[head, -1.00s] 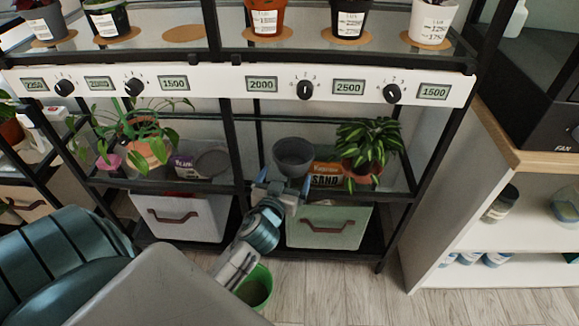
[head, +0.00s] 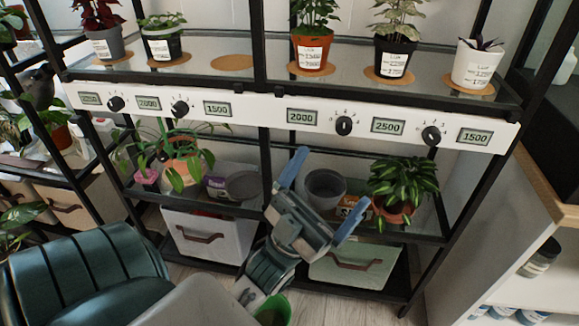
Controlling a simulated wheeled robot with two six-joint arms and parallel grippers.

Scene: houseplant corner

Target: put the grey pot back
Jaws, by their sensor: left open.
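The pot looks clear of the fingers. My right gripper is out of view.
The striped-leaf plant (head: 402,189) stands close on the right. Another grey round container (head: 243,185) sits left of the post. Above, a display panel (head: 262,113) crosses the rack; a bare cork mat (head: 232,62) lies between potted plants. A green bucket (head: 274,311) is below.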

